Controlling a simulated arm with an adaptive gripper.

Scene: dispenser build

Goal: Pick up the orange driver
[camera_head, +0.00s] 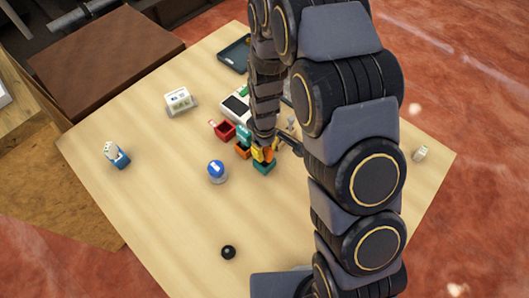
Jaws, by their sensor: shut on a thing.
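The orange driver (258,154) shows as a small orange-yellow shape at the end of my arm, just above a teal open box (263,168). My gripper (265,148) is shut on it, pointing down over the middle of the table. My arm and gripper cover part of the driver, so its full length and tilt are hard to tell. I cannot tell whether its lower end is still inside the teal box.
The wooden table (150,205) also bears an orange box (243,150), a red box (223,131), a blue-topped round item (217,170), a black ball (228,252), a white dispenser (179,100), a blue holder (118,157) and a dark tray (235,54). The front left is mostly clear.

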